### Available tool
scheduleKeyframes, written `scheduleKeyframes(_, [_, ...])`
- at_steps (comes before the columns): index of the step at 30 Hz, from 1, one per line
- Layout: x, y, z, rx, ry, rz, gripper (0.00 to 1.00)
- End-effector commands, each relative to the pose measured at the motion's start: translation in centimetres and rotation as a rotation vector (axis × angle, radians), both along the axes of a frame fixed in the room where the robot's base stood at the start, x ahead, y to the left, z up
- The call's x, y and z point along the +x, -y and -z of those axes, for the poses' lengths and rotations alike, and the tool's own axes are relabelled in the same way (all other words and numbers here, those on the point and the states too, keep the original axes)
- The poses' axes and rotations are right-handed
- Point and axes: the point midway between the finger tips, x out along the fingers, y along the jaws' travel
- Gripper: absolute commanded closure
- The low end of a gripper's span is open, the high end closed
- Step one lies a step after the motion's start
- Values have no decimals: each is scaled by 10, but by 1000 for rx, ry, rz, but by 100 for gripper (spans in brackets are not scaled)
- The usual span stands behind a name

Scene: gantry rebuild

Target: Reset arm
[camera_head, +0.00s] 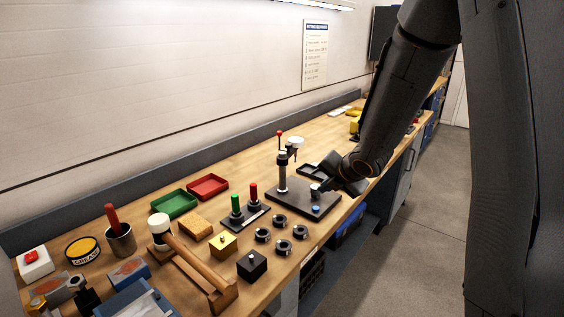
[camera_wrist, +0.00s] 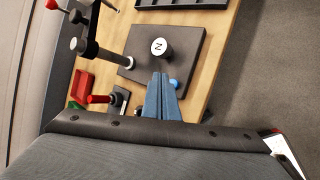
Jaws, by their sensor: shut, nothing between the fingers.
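My gripper (camera_wrist: 161,95) is shut and empty in the wrist view, its two blue-grey fingers together. Its tips sit in front of a dark base plate (camera_wrist: 180,48), close to a grey round piece marked N (camera_wrist: 159,47). I cannot tell if they touch it. In the head view my arm reaches down from the upper right, and my gripper (camera_head: 320,191) is over the right part of the dark base plate (camera_head: 290,200).
Left of the plate stand a green-handled and a red-handled tool (camera_head: 253,194) in a holder. Several black rings (camera_head: 283,246), a yellow block (camera_head: 223,244), a black block (camera_head: 252,265), red and green trays (camera_head: 208,187) and a mallet (camera_head: 160,226) crowd the bench. Open floor lies right.

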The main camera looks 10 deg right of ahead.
Motion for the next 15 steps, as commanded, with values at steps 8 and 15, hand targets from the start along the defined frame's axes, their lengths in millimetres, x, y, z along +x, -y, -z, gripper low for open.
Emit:
scheduleKeyframes(8, [-85, 21, 12, 412, -242, 862, 100])
scheduleKeyframes(15, [-187, 11, 29, 743, -410, 1640, 100])
